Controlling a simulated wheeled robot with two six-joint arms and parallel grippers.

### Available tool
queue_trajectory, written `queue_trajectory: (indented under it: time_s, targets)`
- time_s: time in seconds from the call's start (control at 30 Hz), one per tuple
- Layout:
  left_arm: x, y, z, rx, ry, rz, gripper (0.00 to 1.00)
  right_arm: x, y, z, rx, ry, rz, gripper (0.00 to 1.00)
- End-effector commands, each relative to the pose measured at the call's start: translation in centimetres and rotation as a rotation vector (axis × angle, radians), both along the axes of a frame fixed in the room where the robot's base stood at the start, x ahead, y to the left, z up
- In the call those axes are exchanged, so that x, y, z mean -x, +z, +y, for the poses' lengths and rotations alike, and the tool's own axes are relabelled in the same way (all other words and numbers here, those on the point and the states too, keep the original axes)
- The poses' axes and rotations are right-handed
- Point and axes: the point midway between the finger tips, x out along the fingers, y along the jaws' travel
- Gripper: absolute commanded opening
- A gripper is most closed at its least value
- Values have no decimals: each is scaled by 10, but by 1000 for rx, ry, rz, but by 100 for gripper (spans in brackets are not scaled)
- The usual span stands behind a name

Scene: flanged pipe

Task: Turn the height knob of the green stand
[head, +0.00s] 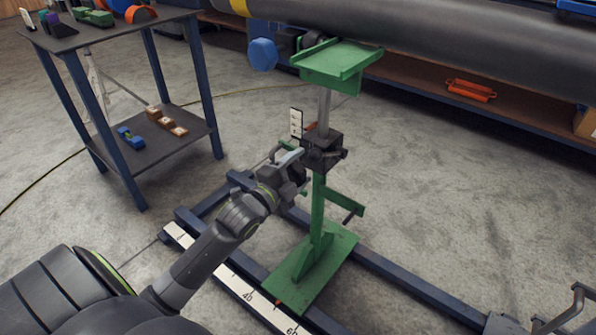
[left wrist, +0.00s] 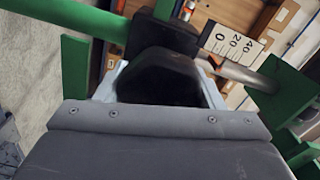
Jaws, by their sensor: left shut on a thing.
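The green stand (head: 318,220) stands upright on a blue rail frame, with a flat green base and a green top bracket (head: 338,62) under the pipe. Its black collar (head: 322,150) sits midway up the post beside a small white scale (head: 296,123). My left gripper (head: 292,160) is at the left side of the collar. In the left wrist view, its jaws (left wrist: 160,85) are shut on the dark height knob (left wrist: 158,75). The scale (left wrist: 232,42) with marks 0, 20 and 40 shows to the upper right there.
A large dark pipe (head: 430,40) runs across the top above the stand. A blue-legged cart (head: 130,90) with tools and blocks stands at the upper left. The blue rails (head: 400,283) lie low around the stand's base. Open concrete floor (head: 480,200) lies to the right.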

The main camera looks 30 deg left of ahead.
Motion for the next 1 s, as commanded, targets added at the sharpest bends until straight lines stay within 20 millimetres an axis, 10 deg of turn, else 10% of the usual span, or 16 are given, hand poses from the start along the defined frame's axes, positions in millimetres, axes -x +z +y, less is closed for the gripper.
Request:
queue_trajectory:
  time_s: [0.6, 0.63, 0.77, 1.0]
  targets:
    - [1, -2, 0, -35, 1, 1, 39, -1, -2, -1, -6, 2, 3, 0]
    - [1, -2, 0, -35, 1, 1, 63, -1, -2, -1, -6, 2, 3, 0]
    - [0, -1, 0, -35, 0, -1, 80, -1, -2, -1, -6, 2, 3, 0]
    - [0, -1, 0, -35, 1, -2, 84, -1, -2, -1, -6, 2, 3, 0]
